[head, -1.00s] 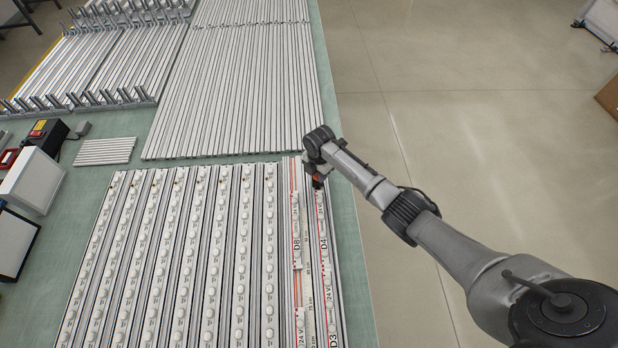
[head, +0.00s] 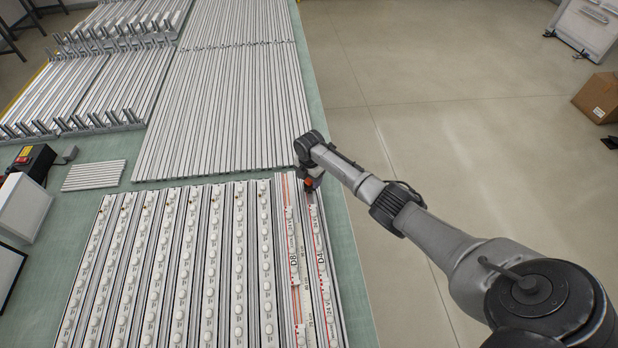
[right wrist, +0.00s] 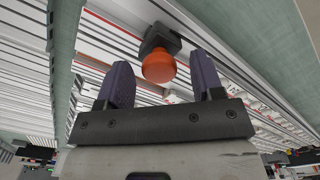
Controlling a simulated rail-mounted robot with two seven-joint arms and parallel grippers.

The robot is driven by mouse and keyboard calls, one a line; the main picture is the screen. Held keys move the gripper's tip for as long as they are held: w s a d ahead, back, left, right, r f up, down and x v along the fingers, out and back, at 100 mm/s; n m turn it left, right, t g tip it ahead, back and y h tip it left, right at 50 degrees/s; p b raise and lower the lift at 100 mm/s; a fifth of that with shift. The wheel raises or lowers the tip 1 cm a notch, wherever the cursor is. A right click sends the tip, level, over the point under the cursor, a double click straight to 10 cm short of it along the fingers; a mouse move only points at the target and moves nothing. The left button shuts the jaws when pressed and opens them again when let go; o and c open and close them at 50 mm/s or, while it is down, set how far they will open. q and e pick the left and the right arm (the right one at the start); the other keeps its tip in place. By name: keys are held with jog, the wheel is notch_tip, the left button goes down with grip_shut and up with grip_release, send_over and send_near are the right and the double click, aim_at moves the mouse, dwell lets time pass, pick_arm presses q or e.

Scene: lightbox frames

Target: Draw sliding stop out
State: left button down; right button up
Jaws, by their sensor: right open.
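The sliding stop is a small dark block with a round orange-red knob (right wrist: 159,66). In the head view the red knob (head: 308,183) shows at the far end of the labelled rails at the right of the frame. My right gripper (right wrist: 163,80) is open, with its two dark fingers to either side of the knob in the right wrist view; whether they touch it I cannot tell. In the head view my right gripper (head: 309,178) hangs over the rail end and is partly hidden by the wrist. My left gripper is not in view.
Rows of strips with white lenses (head: 180,240) fill the near table. Plain aluminium profiles (head: 230,90) lie beyond them. Labelled rulers (head: 292,255) lie beside the rails. The green table edge (head: 345,240) is just right of the rails. A cardboard box (head: 598,98) stands on the floor.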

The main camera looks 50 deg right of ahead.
jog(key=shift+r, duration=0.1)
notch_tip(320, 180, up, 14)
jog(key=shift+p, duration=0.35)
jog(key=shift+f, duration=0.2)
dwell(0.7)
